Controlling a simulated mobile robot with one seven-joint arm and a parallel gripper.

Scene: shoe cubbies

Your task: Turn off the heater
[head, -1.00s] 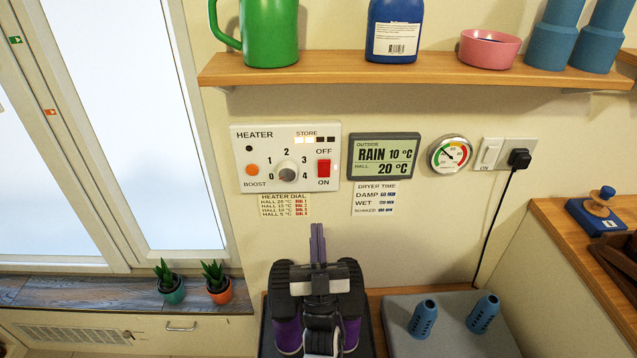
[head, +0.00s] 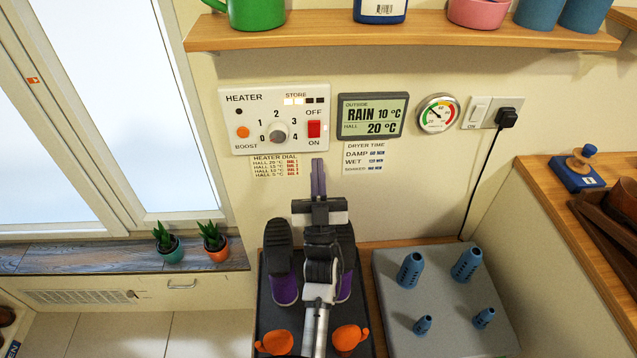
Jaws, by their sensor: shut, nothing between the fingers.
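The white heater panel (head: 275,119) is on the wall above the shoes. It has a round dial (head: 278,132) marked 0 to 4, an orange boost button (head: 243,132) and a red rocker switch (head: 314,129) between the labels OFF above and ON below. I cannot tell for sure which way the rocker is pressed. Two of the small store lights (head: 300,101) look lit. My gripper (head: 318,164) is shut and empty, its fingers pointing up just below the panel's right part, under the switch; from this view I cannot tell its distance from the wall.
A wooden shelf (head: 400,34) with a green jug (head: 256,12) and other containers runs above the panel. A display (head: 372,116), gauge (head: 438,113) and wall socket (head: 507,117) are to the right. Black-and-purple shoes (head: 279,247) stand below, beside my arm. A grey dryer base (head: 445,330) is at right.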

